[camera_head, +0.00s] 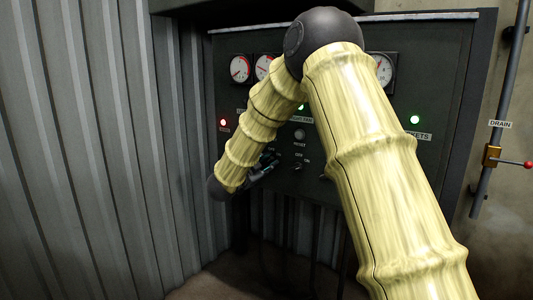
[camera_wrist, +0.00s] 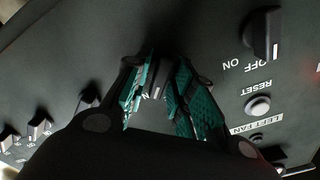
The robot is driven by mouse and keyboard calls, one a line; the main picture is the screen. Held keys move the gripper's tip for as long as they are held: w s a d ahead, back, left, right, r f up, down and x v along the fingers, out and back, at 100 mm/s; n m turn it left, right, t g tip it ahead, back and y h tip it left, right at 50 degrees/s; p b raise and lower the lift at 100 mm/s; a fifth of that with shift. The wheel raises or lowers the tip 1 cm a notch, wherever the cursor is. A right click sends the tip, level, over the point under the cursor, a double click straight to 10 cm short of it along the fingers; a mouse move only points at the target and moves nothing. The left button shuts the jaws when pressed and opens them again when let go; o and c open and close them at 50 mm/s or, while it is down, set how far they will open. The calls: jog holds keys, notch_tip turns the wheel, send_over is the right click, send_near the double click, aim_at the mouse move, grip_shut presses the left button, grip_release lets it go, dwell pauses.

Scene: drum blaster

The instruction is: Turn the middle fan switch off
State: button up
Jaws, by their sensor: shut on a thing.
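In the wrist view my gripper (camera_wrist: 155,88) has its teal-padded fingers on both sides of a dark switch knob (camera_wrist: 155,90) with a pale mark, and is shut on it. Lettering around this knob is mostly covered, so I cannot read which fan it belongs to or its setting. To its right is another dark knob (camera_wrist: 264,34) with ON and OFF marks, above a white reset button (camera_wrist: 257,106) and a label that seems to read LEFT FAN. In the head view my gripper (camera_head: 263,170) is against the lower left of the dark panel (camera_head: 350,207), partly hidden by my arm.
Gauges (camera_head: 239,69) line the panel's top. A red lamp (camera_head: 223,122) and a green lamp (camera_head: 414,119) are lit. Several small switches (camera_wrist: 40,127) show at the wrist view's left. A drain valve (camera_head: 492,156) is at right; a corrugated wall (camera_head: 90,150) stands close at left.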

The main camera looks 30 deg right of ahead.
jog(key=n+p, duration=0.1)
jog(key=p, duration=0.1)
jog(key=n+p, duration=0.2)
jog(key=p, duration=0.1)
jog(key=n+p, duration=0.1)
jog(key=p, duration=0.2)
jog(key=shift+r, duration=0.25)
jog(key=n+p, duration=0.4)
jog(key=p, duration=0.1)
jog(key=shift+f, duration=0.2)
grip_shut()
jog(key=shift+f+p, duration=0.1)
jog(key=shift+p, duration=0.4)
jog(key=o, duration=0.7)
grip_release()
jog(key=shift+w, duration=0.1)
jog(key=shift+o, duration=0.2)
jog(key=shift+d, duration=0.1)
jog(key=v, duration=1.2)
